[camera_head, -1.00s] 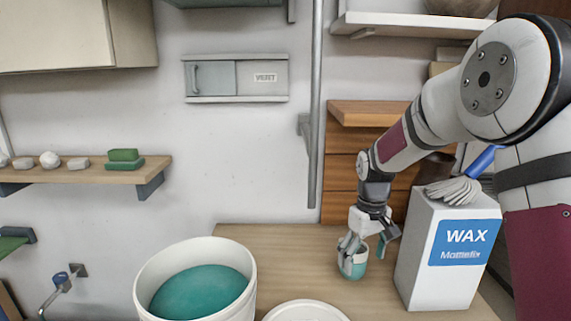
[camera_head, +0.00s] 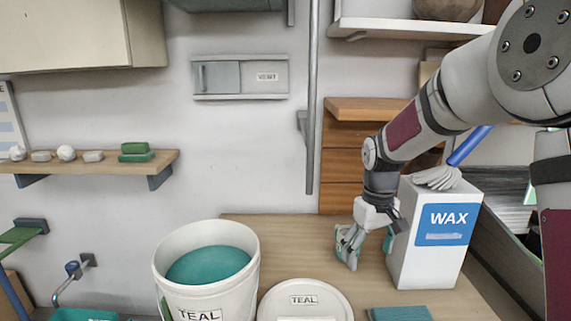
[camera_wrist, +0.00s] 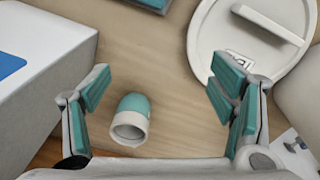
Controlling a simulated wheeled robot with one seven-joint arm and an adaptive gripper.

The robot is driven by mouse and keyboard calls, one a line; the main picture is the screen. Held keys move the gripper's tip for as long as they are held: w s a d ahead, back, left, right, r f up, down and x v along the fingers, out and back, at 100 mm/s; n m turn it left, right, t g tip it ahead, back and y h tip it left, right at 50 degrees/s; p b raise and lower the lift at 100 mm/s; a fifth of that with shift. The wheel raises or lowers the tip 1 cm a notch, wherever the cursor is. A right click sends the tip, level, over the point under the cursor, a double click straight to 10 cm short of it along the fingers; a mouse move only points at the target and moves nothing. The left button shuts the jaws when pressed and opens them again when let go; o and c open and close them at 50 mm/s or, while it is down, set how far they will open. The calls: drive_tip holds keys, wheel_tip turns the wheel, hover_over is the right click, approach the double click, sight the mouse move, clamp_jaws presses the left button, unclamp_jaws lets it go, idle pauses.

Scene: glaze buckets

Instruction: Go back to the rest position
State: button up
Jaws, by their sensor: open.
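My gripper (camera_head: 368,245) is open and empty above the wooden table, just left of the white WAX box. In the wrist view its two fingers with teal pads (camera_wrist: 165,95) are spread wide. A small cup (camera_wrist: 130,118), teal at one end and white around its open mouth, is on the table between and apart from the fingers, nearer the left one. In the head view I cannot make out the cup clearly by the fingers.
The WAX box (camera_head: 428,260) stands close right of my gripper, with a blue-handled brush (camera_head: 440,177) on top. A bucket of teal glaze (camera_head: 170,275) and a white lid (camera_head: 275,300) are at the front left. A teal block (camera_head: 400,313) lies at the front edge.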

drive_tip(key=s+r+m+t, duration=0.1)
drive_tip(key=s+r, duration=0.5)
drive_tip(key=s, duration=0.5)
drive_tip(key=s+r+m+t, duration=0.2)
drive_tip(key=s+r, duration=0.5)
drive_tip(key=s, duration=0.4)
drive_tip(key=s+f+m+t, duration=0.1)
drive_tip(key=s, duration=0.7)
drive_tip(key=shift+d+f, duration=0.15)
drive_tip(key=shift+f, duration=0.15)
